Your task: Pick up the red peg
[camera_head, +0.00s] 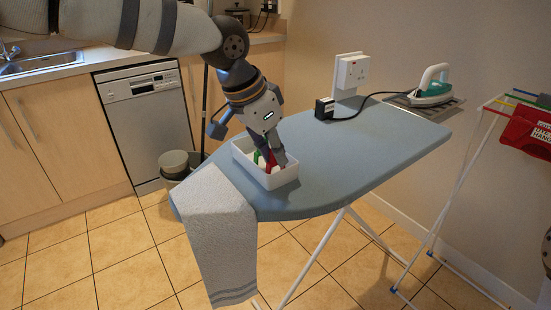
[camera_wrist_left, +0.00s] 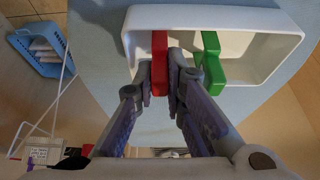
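The red peg (camera_wrist_left: 159,62) stands between the two fingertips of my left gripper (camera_wrist_left: 160,80) in the left wrist view, with a finger pad against each side. In the head view the red peg (camera_head: 271,160) shows as a small patch at the fingertips of my left gripper (camera_head: 270,157), which points down into a white tray (camera_head: 284,178). I cannot tell whether the peg touches the tray floor. A green peg (camera_wrist_left: 212,62) is in the same tray, just right of the right finger. My right gripper is not in view.
The tray sits on a blue ironing board (camera_head: 370,150), beside a draped grey towel (camera_head: 215,215). An iron (camera_head: 432,90) rests at the far end, with a black plug (camera_head: 325,108) near the wall. A drying rack (camera_head: 480,140) stands at right.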

